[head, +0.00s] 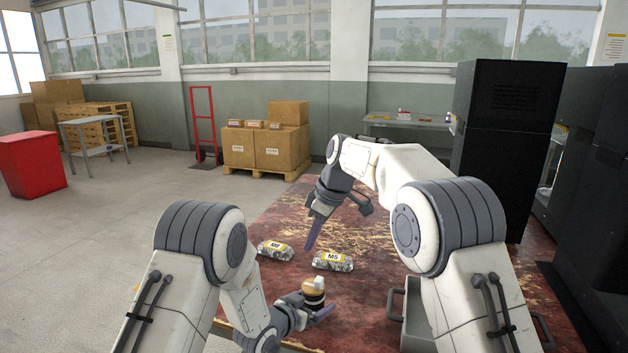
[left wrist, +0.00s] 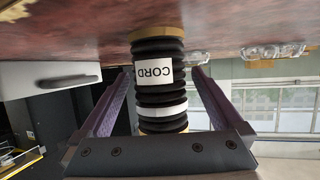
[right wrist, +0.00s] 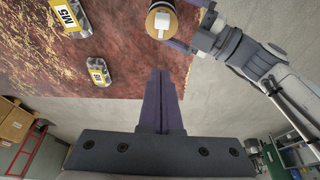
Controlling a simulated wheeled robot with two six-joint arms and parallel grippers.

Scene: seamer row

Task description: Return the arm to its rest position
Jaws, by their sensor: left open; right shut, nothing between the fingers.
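My right gripper (head: 312,235) hangs over the red worktable, above the bagged parts. In the right wrist view its purple fingers (right wrist: 163,78) are together with nothing between them. My left gripper (head: 319,311) is low over the table's near part. In the left wrist view its open fingers (left wrist: 162,78) stand on either side of a black ribbed spool marked CORD (left wrist: 160,95), with gaps visible beside it. The spool (head: 314,295) also shows in the head view, upright with a tan top. In the right wrist view its top (right wrist: 161,21) is beyond the fingertips.
Clear bags marked M6 (head: 275,250) and M5 (head: 333,262) lie on the worn red worktable (head: 275,215). A grey tray (head: 413,312) is at the near right. Black machines (head: 500,140) stand at the right. Open floor lies left, before cartons (head: 265,148) and a red bin (head: 32,165).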

